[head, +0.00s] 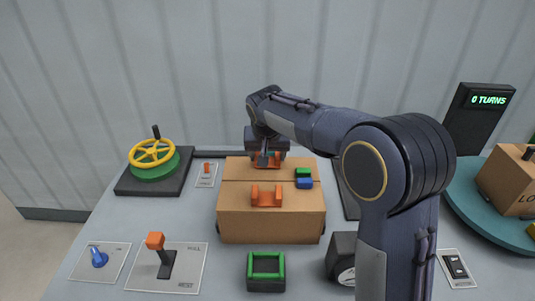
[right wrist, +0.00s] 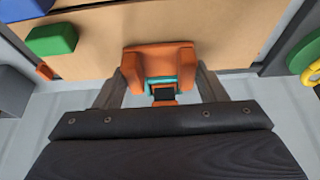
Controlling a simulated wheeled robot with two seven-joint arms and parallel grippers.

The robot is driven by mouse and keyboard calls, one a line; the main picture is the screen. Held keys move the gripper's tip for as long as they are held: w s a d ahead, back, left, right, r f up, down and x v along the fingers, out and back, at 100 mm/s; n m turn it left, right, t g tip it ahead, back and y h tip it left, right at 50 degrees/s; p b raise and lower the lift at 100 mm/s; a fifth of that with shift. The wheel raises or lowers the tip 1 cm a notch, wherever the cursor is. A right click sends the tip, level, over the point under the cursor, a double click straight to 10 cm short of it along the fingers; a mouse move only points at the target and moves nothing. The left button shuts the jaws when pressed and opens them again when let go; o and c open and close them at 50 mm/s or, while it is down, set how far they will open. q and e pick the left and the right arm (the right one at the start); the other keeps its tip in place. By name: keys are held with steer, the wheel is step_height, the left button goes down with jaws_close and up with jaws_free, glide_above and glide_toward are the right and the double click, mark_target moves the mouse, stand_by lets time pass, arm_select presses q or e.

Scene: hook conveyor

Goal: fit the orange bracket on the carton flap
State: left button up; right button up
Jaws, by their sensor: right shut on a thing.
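The brown carton (head: 270,222) stands on the table in the middle of the head view, with a seam across its top. My right gripper (head: 267,158) is over the carton's far edge, shut on an orange bracket (right wrist: 160,64). In the right wrist view the bracket sits between the fingers at the carton's edge, with a teal part between its arms. I cannot tell if it is fully seated on the flap. A second orange bracket (head: 266,196) sits on the carton's near top edge. My left gripper is not in view.
A green block (head: 303,172) and a blue block (head: 304,183) sit on the carton's top right. A yellow handwheel (head: 152,152), an orange-topped lever (head: 157,243) and a blue switch (head: 98,258) are left. A green-rimmed holder (head: 266,272) is in front. A turntable (head: 474,210) is right.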

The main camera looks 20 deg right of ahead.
steer(key=shift+f, duration=0.1)
steer(key=o, duration=1)
steer(key=shift+o, duration=0.2)
